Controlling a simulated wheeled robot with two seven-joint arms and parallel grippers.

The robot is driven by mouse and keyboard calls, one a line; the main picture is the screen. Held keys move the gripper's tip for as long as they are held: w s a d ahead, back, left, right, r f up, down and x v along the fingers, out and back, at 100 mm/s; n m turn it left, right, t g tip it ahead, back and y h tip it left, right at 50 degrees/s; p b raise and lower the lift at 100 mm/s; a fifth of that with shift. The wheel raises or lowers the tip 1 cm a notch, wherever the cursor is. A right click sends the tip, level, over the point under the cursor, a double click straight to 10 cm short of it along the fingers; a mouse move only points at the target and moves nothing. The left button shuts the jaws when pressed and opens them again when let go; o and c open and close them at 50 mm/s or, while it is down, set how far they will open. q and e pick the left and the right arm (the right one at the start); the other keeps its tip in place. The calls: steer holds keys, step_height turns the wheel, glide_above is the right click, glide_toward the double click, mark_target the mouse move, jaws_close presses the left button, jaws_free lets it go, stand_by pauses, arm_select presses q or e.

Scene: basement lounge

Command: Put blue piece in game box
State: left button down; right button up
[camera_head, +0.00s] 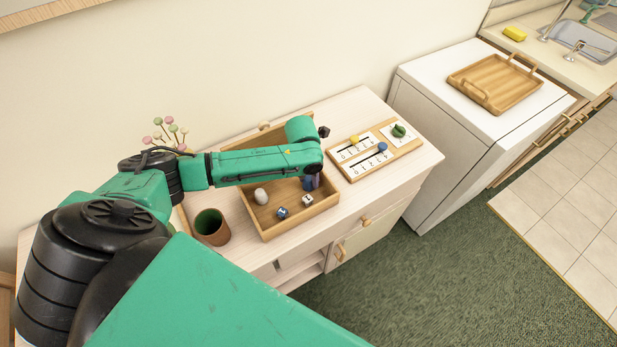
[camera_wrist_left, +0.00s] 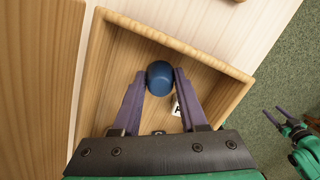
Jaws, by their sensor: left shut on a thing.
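The wooden game box (camera_head: 262,227) is an open tray on the pale cabinet; its wall also shows in the left wrist view (camera_wrist_left: 98,62). My left gripper (camera_head: 311,183) is low over the box's right part, fingers pointing down. In the left wrist view my left gripper (camera_wrist_left: 160,84) is shut on a rounded blue piece (camera_wrist_left: 159,73), with the box floor and walls around it. The head view mostly hides this piece behind the fingers and arm. My right gripper (camera_wrist_left: 277,115) shows small at the right of the left wrist view, fingers apart, over green carpet.
In the box are a white egg-shaped piece (camera_head: 260,196), a blue die (camera_head: 282,213) and a white die (camera_head: 307,199). A brown cup (camera_head: 211,228) stands left. A tray (camera_head: 466,80) sits on the white appliance.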

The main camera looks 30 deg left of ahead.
mark_target(306, 182)
arm_select(q)
steer(key=shift+c, duration=2.2)
jaws_free()
step_height(306, 182, up, 12)
steer(key=s+b, duration=0.1)
steer(key=shift+s, duration=0.2)
steer(key=shift+a, duration=0.1)
